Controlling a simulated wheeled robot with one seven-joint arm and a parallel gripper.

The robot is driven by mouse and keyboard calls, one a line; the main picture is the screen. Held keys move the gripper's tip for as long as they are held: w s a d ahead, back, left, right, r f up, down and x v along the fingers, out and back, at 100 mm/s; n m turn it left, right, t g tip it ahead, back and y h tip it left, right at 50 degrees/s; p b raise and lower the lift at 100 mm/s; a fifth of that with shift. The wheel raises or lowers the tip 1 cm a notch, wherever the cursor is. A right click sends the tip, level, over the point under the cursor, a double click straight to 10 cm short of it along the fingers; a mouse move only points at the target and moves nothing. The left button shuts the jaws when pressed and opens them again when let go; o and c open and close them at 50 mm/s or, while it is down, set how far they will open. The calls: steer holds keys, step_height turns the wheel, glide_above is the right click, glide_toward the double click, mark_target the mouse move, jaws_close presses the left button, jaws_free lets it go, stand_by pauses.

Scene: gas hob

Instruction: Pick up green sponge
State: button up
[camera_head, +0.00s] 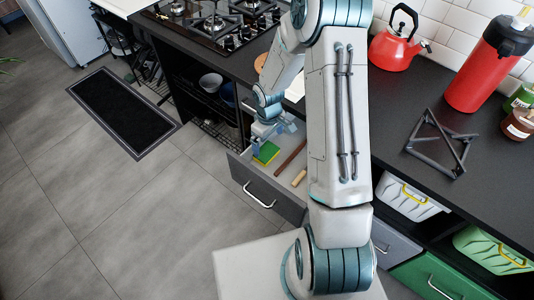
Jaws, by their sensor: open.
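The green sponge (267,153) lies in an open drawer (270,187) below the dark counter. It shows green on top with a yellow edge. My gripper (264,138) is open and is at the drawer, just above or beside the sponge's far edge. The fingertips are small in this view, and I cannot tell whether they touch the sponge. My arm hides part of the drawer's right side.
A brown rod (291,157) and a shorter tan item (299,178) lie right of the sponge in the drawer. A red kettle (397,42), a red dispenser (487,66) and a dark metal stand (440,145) are on the counter. The floor at left is mostly clear.

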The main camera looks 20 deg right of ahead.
mark_target(268, 152)
steer(key=shift+s+a+f, duration=0.1)
steer(key=shift+f, duration=1.5)
steer(key=shift+s+a+f, duration=0.1)
steer(key=shift+f, duration=1.5)
steer(key=c, duration=1)
